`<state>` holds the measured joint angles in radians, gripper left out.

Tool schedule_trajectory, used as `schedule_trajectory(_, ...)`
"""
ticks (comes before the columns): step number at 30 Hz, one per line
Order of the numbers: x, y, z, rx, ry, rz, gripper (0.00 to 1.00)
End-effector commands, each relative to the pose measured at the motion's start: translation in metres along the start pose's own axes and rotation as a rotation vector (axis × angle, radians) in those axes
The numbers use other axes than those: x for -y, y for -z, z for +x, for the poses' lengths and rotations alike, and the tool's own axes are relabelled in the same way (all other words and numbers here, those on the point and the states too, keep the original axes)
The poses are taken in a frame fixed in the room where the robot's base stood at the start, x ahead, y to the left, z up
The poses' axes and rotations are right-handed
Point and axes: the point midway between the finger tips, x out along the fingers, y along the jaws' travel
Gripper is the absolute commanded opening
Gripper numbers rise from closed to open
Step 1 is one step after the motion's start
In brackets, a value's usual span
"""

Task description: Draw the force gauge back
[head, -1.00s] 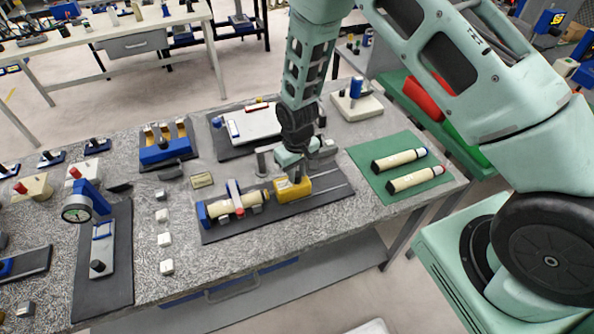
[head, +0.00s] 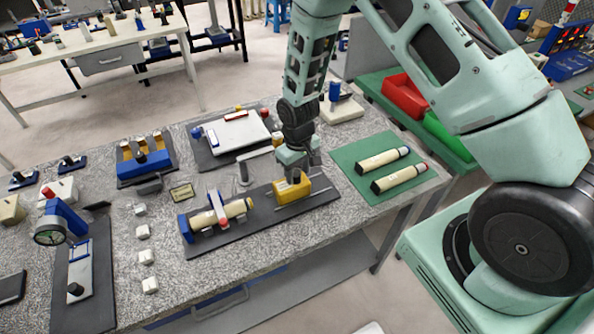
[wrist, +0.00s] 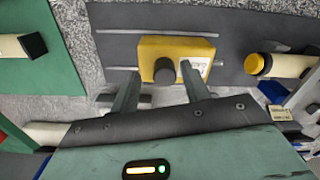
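The force gauge is a yellow block (head: 292,189) on two thin rails of a dark base plate (head: 262,214). The wrist view shows the yellow gauge (wrist: 150,47) with a dark round knob (wrist: 165,71) on it. My gripper (head: 291,172) is over the gauge. In the wrist view my gripper (wrist: 158,74) has its fingers apart, one on each side of the knob, with gaps showing. A cream cylinder (head: 234,209) with a yellow end (wrist: 254,64) lies in a blue and red clamp (head: 217,207). A clear gap separates it from the gauge.
A green mat (head: 400,150) with two cream cylinders lies right of the base plate. A white board (head: 237,131) on a dark mat and a thin post (head: 243,172) stand behind. A dial gauge stand (head: 50,234) and several white blocks are left.

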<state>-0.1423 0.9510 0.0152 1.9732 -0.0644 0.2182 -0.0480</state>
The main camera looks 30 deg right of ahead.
Motion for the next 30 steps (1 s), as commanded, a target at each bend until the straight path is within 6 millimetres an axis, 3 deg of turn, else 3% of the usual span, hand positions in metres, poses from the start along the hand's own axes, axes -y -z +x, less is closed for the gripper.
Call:
schedule_trajectory(5,0.001,0.001,-0.002,-0.001,0.001,0.000,0.46)
schedule_trajectory(11,0.001,0.001,-0.024,-0.004,0.001,0.000,0.46)
schedule_trajectory(30,0.000,0.001,-0.150,-0.005,0.000,0.001,0.46)
